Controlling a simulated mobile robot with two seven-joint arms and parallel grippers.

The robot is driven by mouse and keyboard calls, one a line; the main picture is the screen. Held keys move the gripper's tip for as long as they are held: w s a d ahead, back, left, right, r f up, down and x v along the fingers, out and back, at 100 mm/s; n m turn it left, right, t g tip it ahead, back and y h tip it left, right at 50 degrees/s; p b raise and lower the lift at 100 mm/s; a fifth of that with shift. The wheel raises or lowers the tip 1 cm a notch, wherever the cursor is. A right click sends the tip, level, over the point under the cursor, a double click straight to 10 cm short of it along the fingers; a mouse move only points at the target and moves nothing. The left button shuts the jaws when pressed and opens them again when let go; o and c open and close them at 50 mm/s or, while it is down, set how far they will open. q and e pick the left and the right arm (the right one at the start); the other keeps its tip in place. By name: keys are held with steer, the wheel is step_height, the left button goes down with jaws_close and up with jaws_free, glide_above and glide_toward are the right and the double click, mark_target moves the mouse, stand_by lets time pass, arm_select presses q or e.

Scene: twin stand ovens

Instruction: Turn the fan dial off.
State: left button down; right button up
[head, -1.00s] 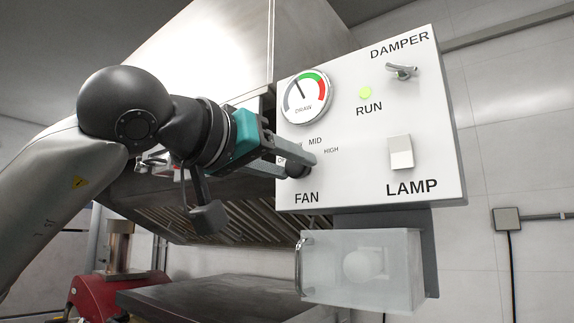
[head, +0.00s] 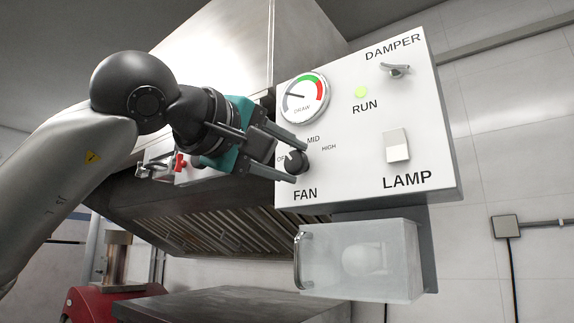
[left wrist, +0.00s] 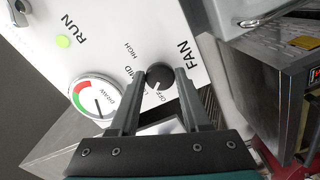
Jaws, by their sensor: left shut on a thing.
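The fan dial (head: 296,162) is a round black knob on the white control panel (head: 365,180), above the word FAN. My left gripper (head: 299,162) is shut on it, with one finger at its upper side and one at its lower side. In the left wrist view the dial (left wrist: 158,75) sits between the fingertips (left wrist: 156,77), and its pale mark points toward the OFF and low labels; which of them exactly I cannot tell. The LOW label is hidden in the head view. My right gripper is not in view.
The panel also carries the draw gauge (head: 303,97), its needle pointing left, a lit green RUN light (head: 361,93), the lamp switch (head: 397,146) and the damper lever (head: 396,70). A frosted box (head: 345,262) is below. The steel hood (head: 215,60) is behind my arm.

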arm_select(q)
steer(key=shift+r+n+b, duration=0.1)
steer(key=shift+n+b, duration=0.5)
steer(key=shift+n, duration=1.8)
steer(key=shift+c, duration=2)
jaws_free()
steer(key=shift+s+a, duration=0.1)
steer(key=b+v, duration=0.2)
steer(key=v, duration=1.3)
steer(key=shift+b, duration=0.3)
